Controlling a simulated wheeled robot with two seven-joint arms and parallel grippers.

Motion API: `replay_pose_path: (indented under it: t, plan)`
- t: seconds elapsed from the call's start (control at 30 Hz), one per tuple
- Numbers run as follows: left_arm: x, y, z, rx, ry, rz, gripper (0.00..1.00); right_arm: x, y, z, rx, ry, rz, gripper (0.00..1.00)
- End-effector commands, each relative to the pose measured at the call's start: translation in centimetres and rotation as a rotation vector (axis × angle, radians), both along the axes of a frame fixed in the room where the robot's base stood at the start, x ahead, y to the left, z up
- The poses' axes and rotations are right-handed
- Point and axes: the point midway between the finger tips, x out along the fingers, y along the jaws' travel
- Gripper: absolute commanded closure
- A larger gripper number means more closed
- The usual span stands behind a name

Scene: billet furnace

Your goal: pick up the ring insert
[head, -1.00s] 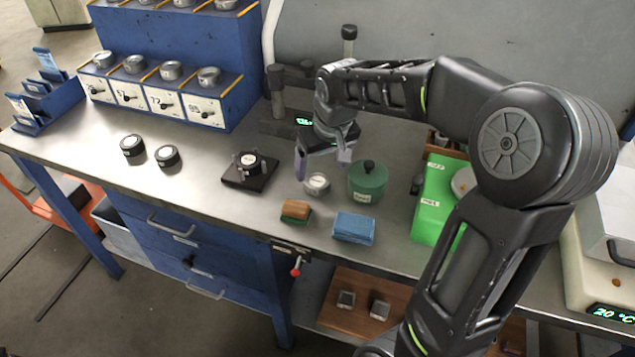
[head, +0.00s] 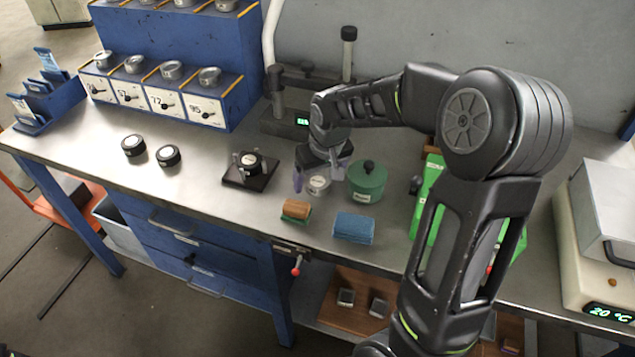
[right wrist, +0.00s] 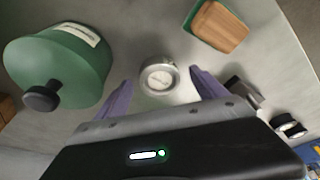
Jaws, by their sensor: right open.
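The ring insert (head: 318,185), a small silvery metal ring with a pale labelled centre, lies on the steel bench just left of the green lidded pot (head: 367,181). My right gripper (head: 319,177) is open, with its purple fingers low around the ring insert. In the right wrist view the ring insert (right wrist: 158,77) sits between the two spread fingertips of my right gripper (right wrist: 160,90), slightly beyond them, with a gap on each side. No grip on it shows. My left gripper is not in view.
The green pot (right wrist: 58,68) is close to one finger. A wooden-backed brush (head: 296,209) and a blue block (head: 353,228) lie in front. A black fixture (head: 250,170) stands to the left. A blue shelf (head: 225,45) holds more rings behind.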

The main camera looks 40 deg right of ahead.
Motion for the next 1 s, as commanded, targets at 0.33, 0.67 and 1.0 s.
replay_pose_path:
  t: [0.33,0.67,1.0]
  plan:
    - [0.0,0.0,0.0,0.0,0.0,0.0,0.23,0.01,0.0,0.03,0.0,0.0,0.0,0.31]
    - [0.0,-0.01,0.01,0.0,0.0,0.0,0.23,0.01,0.0,0.03,0.0,0.0,0.0,0.58]
    - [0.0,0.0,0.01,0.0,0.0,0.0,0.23,0.01,0.0,0.03,0.0,0.0,0.0,0.86]
